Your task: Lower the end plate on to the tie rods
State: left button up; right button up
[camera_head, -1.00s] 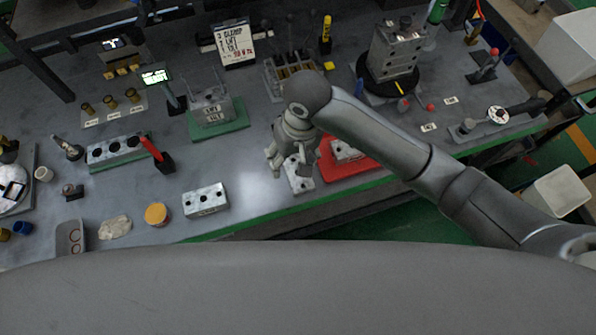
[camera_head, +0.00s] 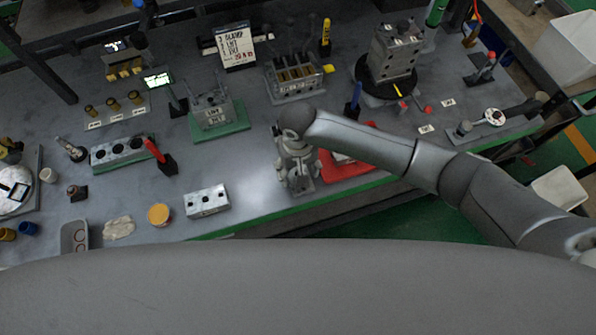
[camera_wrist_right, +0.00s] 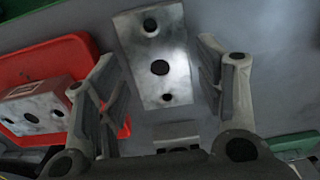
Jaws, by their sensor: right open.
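A pale metal plate with holes (camera_wrist_right: 183,82), which looks like the end plate, lies on the bench in the right wrist view. My right gripper (camera_wrist_right: 160,58) is open above it, one finger on either side. I cannot tell whether the fingers touch it. In the head view my right gripper (camera_head: 298,185) largely covers this plate. A block stack on a green base (camera_head: 238,122) has thin upright rods (camera_head: 214,88), apparently the tie rods; it stands left of and behind the gripper. My left gripper is not in view.
A red tray (camera_head: 345,171) with a holed block is right of the gripper; it shows in the wrist view (camera_wrist_right: 85,47). Another holed block (camera_head: 206,201) lies to the left. A lever rack (camera_head: 294,80) and a grey block on a black turntable (camera_head: 390,93) stand behind.

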jog(key=shift+f, duration=0.75)
jog(key=c, duration=1.3)
jog(key=shift+r, duration=0.2)
